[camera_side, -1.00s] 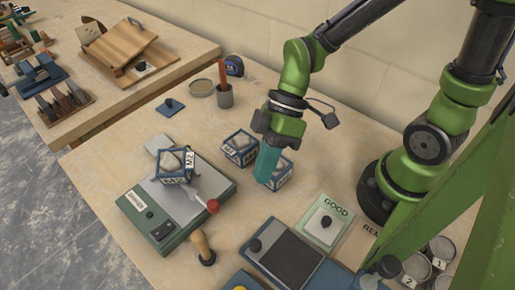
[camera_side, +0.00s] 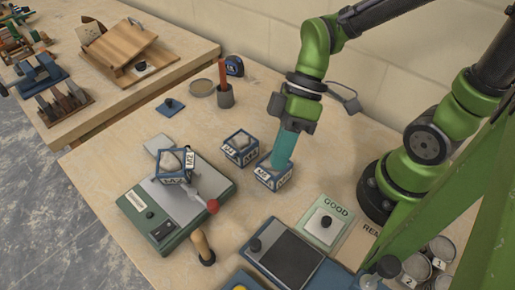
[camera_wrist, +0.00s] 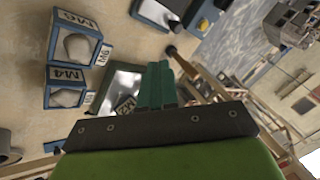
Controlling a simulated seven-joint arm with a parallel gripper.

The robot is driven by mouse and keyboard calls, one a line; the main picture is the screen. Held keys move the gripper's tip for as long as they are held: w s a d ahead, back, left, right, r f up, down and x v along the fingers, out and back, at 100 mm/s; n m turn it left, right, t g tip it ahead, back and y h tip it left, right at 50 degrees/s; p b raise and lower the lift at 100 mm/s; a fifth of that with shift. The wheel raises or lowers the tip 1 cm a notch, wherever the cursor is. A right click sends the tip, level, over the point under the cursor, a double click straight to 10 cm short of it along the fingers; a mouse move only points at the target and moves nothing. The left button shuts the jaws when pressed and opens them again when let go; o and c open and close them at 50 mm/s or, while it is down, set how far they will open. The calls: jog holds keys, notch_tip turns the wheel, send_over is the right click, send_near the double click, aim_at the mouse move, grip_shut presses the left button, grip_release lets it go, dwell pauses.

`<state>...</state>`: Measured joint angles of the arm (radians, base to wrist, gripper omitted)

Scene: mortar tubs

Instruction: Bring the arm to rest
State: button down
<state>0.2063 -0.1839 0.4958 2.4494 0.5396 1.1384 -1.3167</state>
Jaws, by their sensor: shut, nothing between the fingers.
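My gripper (camera_side: 280,162) hangs in the air above the bench with its teal fingers pointing down. In the side view its tips overlap the back of a blue-edged tub (camera_side: 272,179). In the wrist view the fingers (camera_wrist: 158,83) are together with nothing between them, and the tubs marked M6 (camera_wrist: 75,40) and M4 (camera_wrist: 68,88) stand apart to their left. The M4 tub (camera_side: 239,149) is beside the first tub in the side view. A third tub (camera_side: 173,168), marked M2, sits on the green-grey device (camera_side: 160,212).
A GOOD panel (camera_side: 325,222) and a dark plate (camera_side: 288,253) lie at the front right. A red-handled tool in a cup (camera_side: 225,97) and a tape measure (camera_side: 235,66) stand at the back. The wall (camera_side: 270,35) is behind. Bare bench lies around the tubs.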

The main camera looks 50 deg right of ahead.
jog(key=w+d+r+m+t+h, duration=0.1)
jog(key=d+r+m+t+h, duration=0.1)
jog(key=d+r+m+t, duration=0.2)
jog(key=w+d+r+m+t+h, duration=0.2)
jog(key=d+r+m+t, duration=0.2)
jog(key=d+m, duration=0.4)
jog(key=d+r, duration=0.1)
jog(key=d, duration=0.2)
jog(key=shift+w+r+m+h, duration=0.3)
jog(key=shift+r+h, duration=0.1)
